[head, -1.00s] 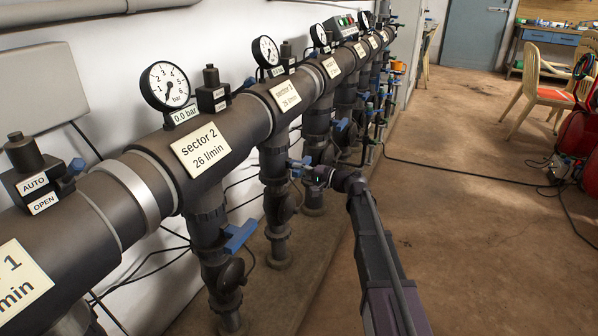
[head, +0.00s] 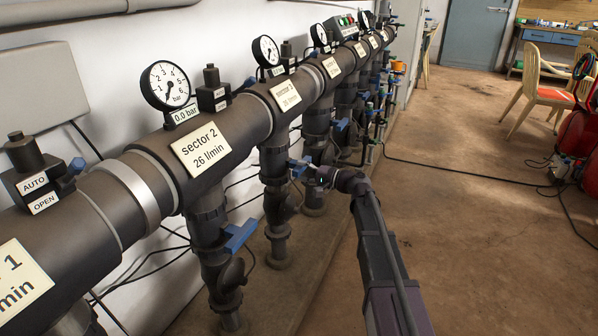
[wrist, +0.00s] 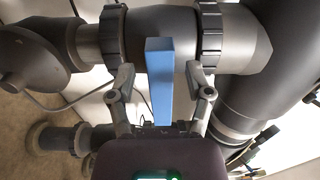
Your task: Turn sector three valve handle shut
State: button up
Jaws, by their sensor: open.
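The sector three valve handle (head: 298,168) is a blue lever on the dark vertical pipe below the sector 3 label (head: 286,97). In the wrist view the blue handle (wrist: 160,75) runs lengthwise between the two fingers of my gripper (wrist: 160,88). The valve body is partly hidden there.
The thick main pipe (head: 236,120) runs along the wall, with gauges and more branch pipes. The sector 2 blue handle (head: 239,236) is nearer on the left. The floor (head: 470,230) to the right is clear apart from a cable, chairs and red equipment.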

jog(key=v, duration=1)
jog(key=shift+s+d, duration=0.2)
jog(key=shift+d, duration=0.15)
jog(key=s+a+f+n+g+h+p, duration=0.1)
jog(key=s+f+n+g+h+p, duration=0.2)
jog(key=s, duration=0.4)
jog(key=s+a+f+g+h+p, duration=0.1)
jog(key=s+f+g+h+p, duration=0.1)
jog(key=s+f+h, duration=0.4)
jog(key=s+d+n+g+h+p, duration=0.2)
jog(key=s+d+h+p, duration=0.45)
jog(key=s, duration=0.65)
notch_tip(320, 180, up, 38)
jog(key=d+p, duration=0.2)
jog(key=p, duration=3.4)
jog(key=shift+d+h, duration=0.25)
jog(key=shift+h, duration=0.2)
